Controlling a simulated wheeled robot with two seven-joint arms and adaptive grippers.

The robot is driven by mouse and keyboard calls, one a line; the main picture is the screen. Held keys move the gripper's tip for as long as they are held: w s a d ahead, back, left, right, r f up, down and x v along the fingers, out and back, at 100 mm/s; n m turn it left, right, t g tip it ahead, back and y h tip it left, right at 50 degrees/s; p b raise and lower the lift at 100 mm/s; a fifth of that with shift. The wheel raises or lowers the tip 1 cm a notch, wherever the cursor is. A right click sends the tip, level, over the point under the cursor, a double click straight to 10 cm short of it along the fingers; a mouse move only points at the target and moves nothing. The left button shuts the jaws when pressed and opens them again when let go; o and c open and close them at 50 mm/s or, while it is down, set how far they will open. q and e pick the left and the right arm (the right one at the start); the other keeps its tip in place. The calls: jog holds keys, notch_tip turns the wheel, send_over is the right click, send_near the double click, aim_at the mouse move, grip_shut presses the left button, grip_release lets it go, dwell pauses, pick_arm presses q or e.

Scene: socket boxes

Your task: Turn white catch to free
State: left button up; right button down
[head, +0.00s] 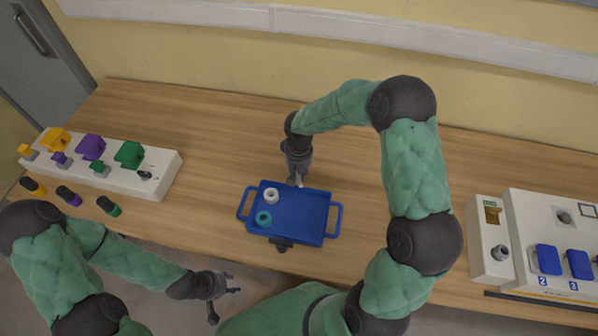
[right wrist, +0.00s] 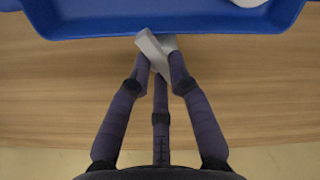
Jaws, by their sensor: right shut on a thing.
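The white catch (right wrist: 155,50) is a small pale lever at the far edge of the blue tray (right wrist: 60,27). In the right wrist view it sits slanted between my right gripper's fingertips (right wrist: 160,62), which are shut on it. In the head view my right gripper (head: 297,176) reaches down to the far edge of the tray (head: 306,210), and the catch is a tiny pale spot there. My left gripper (head: 224,297) hangs in front of the table with its fingers spread, empty.
A white ring (head: 271,196) and a teal ring (head: 263,218) lie in the tray. A panel with coloured covers (head: 160,176) stands at left, with several coloured plugs (head: 69,196) in front. White boxes with blue covers (head: 547,259) stand at right. The table behind the tray is bare.

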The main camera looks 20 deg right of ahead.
aim_at(298, 175)
jog(key=n+p, duration=0.2)
jog(key=n, duration=0.4)
jog(key=shift+w+r+n, duration=0.1)
jog(key=shift+w+n, duration=0.05)
jog(key=shift+n, duration=0.15)
jog(key=n+p, duration=0.2)
jog(key=n, duration=0.3)
jog(key=shift+w, duration=0.1)
jog(key=shift+n, duration=0.3)
jog(key=c, duration=1.1)
grip_release()
jog(key=shift+c, duration=0.2)
jog(key=shift+a, duration=0.1)
notch_tip(298, 175, up, 12)
